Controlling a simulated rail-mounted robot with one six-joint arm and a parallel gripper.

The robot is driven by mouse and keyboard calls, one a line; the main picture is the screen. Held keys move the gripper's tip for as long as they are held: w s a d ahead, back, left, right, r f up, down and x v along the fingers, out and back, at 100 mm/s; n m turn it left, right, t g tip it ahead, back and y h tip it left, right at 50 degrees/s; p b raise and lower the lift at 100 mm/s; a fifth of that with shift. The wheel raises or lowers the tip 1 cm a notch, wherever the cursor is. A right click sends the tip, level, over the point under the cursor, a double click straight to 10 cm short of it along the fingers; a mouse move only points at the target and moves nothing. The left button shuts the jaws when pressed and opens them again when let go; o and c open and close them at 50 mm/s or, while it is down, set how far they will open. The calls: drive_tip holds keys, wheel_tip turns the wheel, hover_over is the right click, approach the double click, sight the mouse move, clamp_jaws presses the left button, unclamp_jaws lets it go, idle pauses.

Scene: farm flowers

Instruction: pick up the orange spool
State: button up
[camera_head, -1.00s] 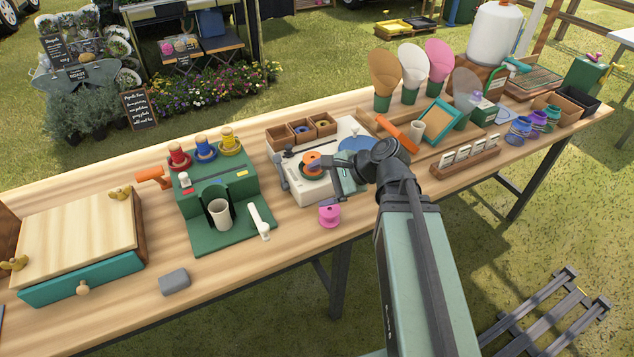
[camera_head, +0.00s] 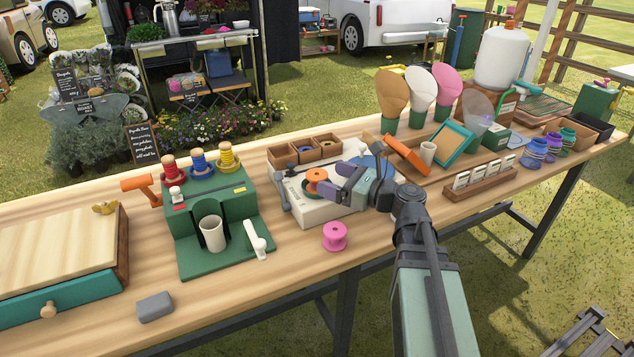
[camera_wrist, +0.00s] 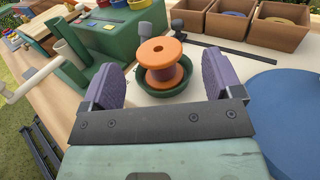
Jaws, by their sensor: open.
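The orange spool (camera_head: 316,180) stands upright on the white machine (camera_head: 318,209) in the middle of the table. In the wrist view the spool (camera_wrist: 161,52) has orange flanges and a darker wound middle, and its foot sits in a round green dish (camera_wrist: 168,84). My gripper (camera_head: 337,183) is open, just right of the spool in the head view. In the wrist view its two purple-grey pads (camera_wrist: 160,78) stand wide apart, left and right of the spool's lower part.
A pink spool (camera_head: 335,236) stands near the table's front edge. A green stand (camera_head: 212,212) with a cup is to the left. Small wooden boxes (camera_head: 305,149) stand behind the machine. A blue disc (camera_wrist: 285,110) lies right of my gripper.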

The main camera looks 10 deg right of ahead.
sight(327, 177)
drive_tip(key=x, duration=0.5)
drive_tip(key=shift+a+f, duration=0.1)
drive_tip(key=shift+f, duration=0.05)
drive_tip(key=shift+s, duration=0.1)
drive_tip(key=c, duration=1)
wheel_tip(327, 177, up, 20)
drive_tip(key=p, duration=2)
